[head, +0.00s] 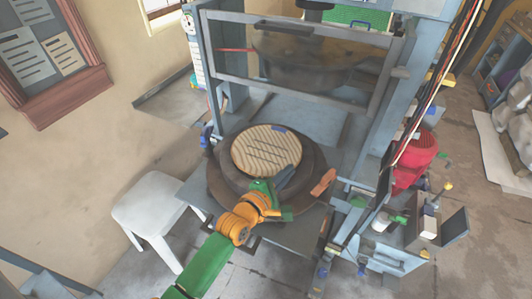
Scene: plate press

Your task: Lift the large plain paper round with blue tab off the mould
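A tan round (262,146) with fine stripes and several dark line marks lies flat on the dark round mould (222,188) in the press. A small blue tab (279,129) shows at its far edge, right of centre. My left gripper (287,178) is over the near right part of the mould, close to the round's near edge. The blue tab is on the far side of the round, away from the gripper. Whether its fingers are open or touch anything is too small to tell. My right gripper is not in view.
The press frame (300,75) with its barred guard stands behind and above the mould. An orange-brown piece (323,182) is at the mould's right edge. A white stool (152,205) stands left, a red motor (415,155) right. Open floor lies at the front.

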